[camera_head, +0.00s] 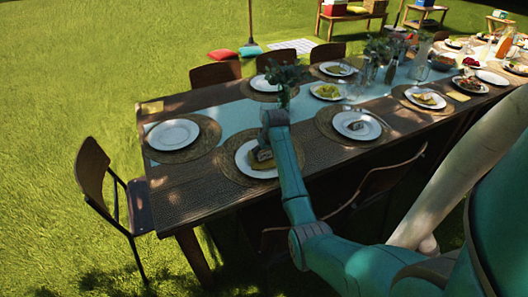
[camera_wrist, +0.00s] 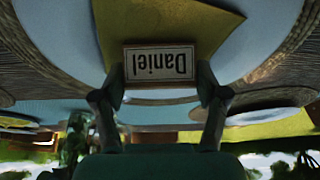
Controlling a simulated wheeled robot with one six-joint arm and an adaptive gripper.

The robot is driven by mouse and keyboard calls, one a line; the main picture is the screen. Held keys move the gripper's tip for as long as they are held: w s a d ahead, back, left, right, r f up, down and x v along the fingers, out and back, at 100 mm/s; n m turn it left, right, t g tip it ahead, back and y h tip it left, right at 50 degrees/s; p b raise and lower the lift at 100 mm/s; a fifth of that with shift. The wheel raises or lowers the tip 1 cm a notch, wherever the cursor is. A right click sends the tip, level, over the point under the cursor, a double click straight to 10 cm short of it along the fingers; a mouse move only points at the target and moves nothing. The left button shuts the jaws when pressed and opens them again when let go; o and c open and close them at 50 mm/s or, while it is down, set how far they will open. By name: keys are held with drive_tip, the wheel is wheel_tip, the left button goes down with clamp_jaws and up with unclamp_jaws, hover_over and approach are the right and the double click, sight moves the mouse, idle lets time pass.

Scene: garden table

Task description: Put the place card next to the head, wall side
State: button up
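The place card (camera_wrist: 161,66) is a small framed card that reads "Daniel", upside down in the wrist view. My gripper (camera_wrist: 160,84) has one finger at each side edge of it and appears shut on it. In the head view my gripper (camera_head: 272,118) points down over the near plate (camera_head: 243,158), with the card (camera_head: 264,154) showing just below it. A yellow napkin (camera_wrist: 215,30) on the plate lies behind the card in the wrist view. Whether the card touches the napkin or plate is hard to tell.
The table (camera_head: 190,195) has a pale runner (camera_head: 232,115). A vase of greenery (camera_head: 285,85) stands behind my gripper. A chair (camera_head: 95,175) stands at the left end.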

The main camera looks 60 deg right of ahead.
drive_tip(key=o, duration=0.3)
drive_tip(key=shift+o, duration=0.2)
drive_tip(key=v, duration=1.2)
drive_tip(key=shift+r, duration=0.15)
